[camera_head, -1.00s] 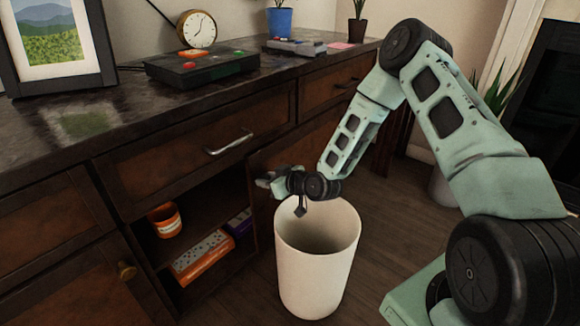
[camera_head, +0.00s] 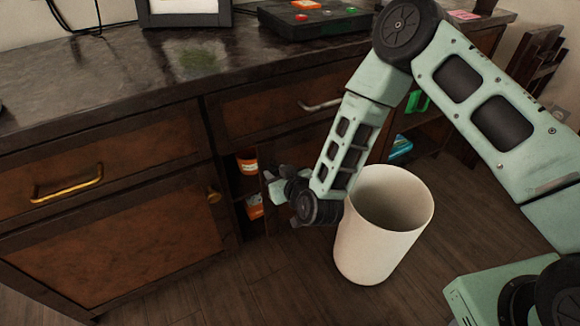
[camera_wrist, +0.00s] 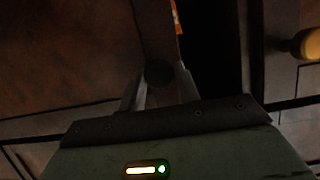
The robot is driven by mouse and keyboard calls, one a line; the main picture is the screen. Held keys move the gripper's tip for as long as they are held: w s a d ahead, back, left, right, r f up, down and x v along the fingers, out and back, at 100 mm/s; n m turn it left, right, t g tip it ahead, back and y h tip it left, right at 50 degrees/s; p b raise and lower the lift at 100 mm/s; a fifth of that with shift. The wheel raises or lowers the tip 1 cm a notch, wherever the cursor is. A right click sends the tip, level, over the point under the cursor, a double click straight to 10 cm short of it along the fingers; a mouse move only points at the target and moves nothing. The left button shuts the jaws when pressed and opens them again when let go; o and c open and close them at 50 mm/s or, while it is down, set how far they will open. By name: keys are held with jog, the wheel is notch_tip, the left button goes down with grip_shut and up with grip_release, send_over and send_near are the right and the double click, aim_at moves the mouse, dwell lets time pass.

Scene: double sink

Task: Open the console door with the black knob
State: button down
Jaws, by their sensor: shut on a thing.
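The console door with the black knob (camera_head: 298,150) stands ajar, partly hidden behind my arm in the head view. A narrow strip of the compartment shows at its left. My gripper (camera_head: 280,186) is at the door's left edge. In the wrist view, the brown door panel (camera_wrist: 60,55) fills the left side. The dark round knob (camera_wrist: 158,75) sits between the fingers of my gripper (camera_wrist: 158,90), which is shut on it. A dark opening lies just right of the door edge. The knob itself is hidden in the head view.
A white bin (camera_head: 380,235) stands on the floor close to the right of my forearm. An orange container (camera_head: 247,163) shows inside the compartment. Bare floor lies in front of the console.

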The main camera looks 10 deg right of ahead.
jog(key=shift+a, duration=0.2)
jog(key=c, duration=1)
grip_release()
jog(key=shift+c, duration=0.2)
jog(key=p+v, duration=0.4)
jog(key=v, duration=1.3)
jog(key=shift+s, duration=0.25)
